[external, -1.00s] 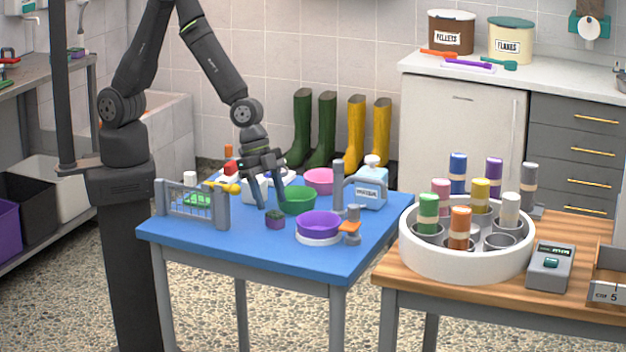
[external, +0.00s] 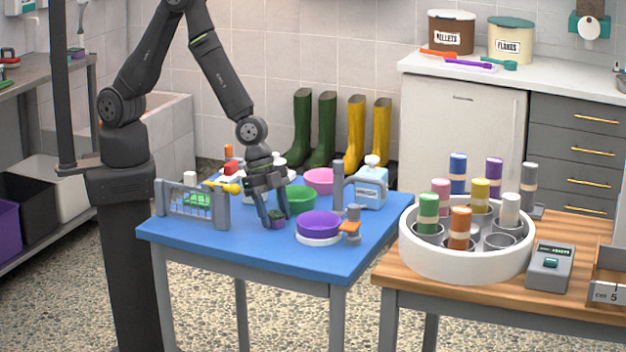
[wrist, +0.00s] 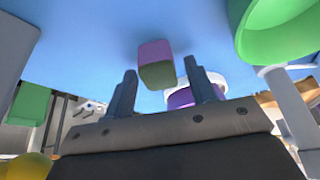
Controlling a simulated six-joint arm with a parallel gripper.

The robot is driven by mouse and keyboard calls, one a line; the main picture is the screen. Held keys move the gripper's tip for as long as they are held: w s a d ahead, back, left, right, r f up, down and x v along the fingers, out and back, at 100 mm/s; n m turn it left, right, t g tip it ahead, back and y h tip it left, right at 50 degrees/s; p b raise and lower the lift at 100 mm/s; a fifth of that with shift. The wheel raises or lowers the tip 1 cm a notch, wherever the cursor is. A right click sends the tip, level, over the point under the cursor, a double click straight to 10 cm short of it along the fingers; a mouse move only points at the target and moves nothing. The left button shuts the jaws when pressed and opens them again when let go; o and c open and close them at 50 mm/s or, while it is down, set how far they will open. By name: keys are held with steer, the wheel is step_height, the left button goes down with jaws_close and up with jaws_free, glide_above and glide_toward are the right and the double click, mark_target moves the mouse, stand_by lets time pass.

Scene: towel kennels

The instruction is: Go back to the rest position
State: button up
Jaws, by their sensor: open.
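My gripper (external: 276,222) is open and low over the blue table (external: 250,262). In the external view its fingers stand at either side of a small purple and green block (external: 278,220). In the wrist view the block (wrist: 156,62) lies on the blue surface just past the gap between my two fingertips (wrist: 160,80). I cannot tell whether a finger touches it.
A purple bowl (external: 319,224) on a white base stands close to the right of my gripper. Green (external: 299,198) and pink (external: 320,179) bowls are behind. A grey gate (external: 192,206) stands left. A round white rack (external: 465,262) holds several rolls.

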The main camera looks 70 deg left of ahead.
steer(key=v, duration=1.2)
steer(key=x, duration=1.2)
steer(key=shift+d, duration=0.1)
step_height(320, 180, up, 10)
steer(key=w+a+r+n+t+y, duration=0.15)
steer(key=w+a+n, duration=0.35)
steer(key=w+a, duration=1.2)
steer(key=w+a+n, duration=0.2)
steer(key=w+a, duration=0.1)
steer(key=a, duration=0.8)
steer(key=w+a+n+y, duration=0.1)
steer(key=w+a+n, duration=0.1)
steer(key=a, duration=0.9)
steer(key=shift+w+r+n+t, duration=0.25)
steer(key=shift+w+n+t, duration=0.2)
steer(key=shift+w, duration=0.45)
